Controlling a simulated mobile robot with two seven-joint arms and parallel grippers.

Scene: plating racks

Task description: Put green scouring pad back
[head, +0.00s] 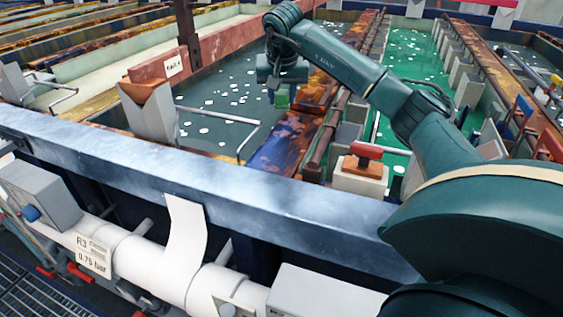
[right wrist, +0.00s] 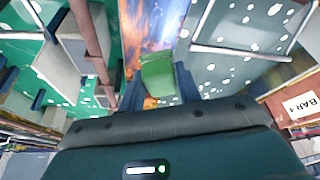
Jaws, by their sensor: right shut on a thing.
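The green scouring pad (right wrist: 158,76) is between the fingers of my right gripper in the right wrist view. In the head view a small part of the pad (head: 282,97) shows below the gripper. My right gripper (head: 281,90) is shut on it and points down, near the rusty, stained divider (head: 288,142) between the grey-liquid tank and the green-liquid tank. How high the pad is above the divider is hard to tell. My left gripper is not in view.
The grey tank (head: 225,110) has floating white specks and a metal rail. The green tank (head: 420,60) lies to the right. A red-handled block (head: 360,172) and a grey post (head: 150,112) stand near the front beam (head: 200,170). White pipes run below the beam.

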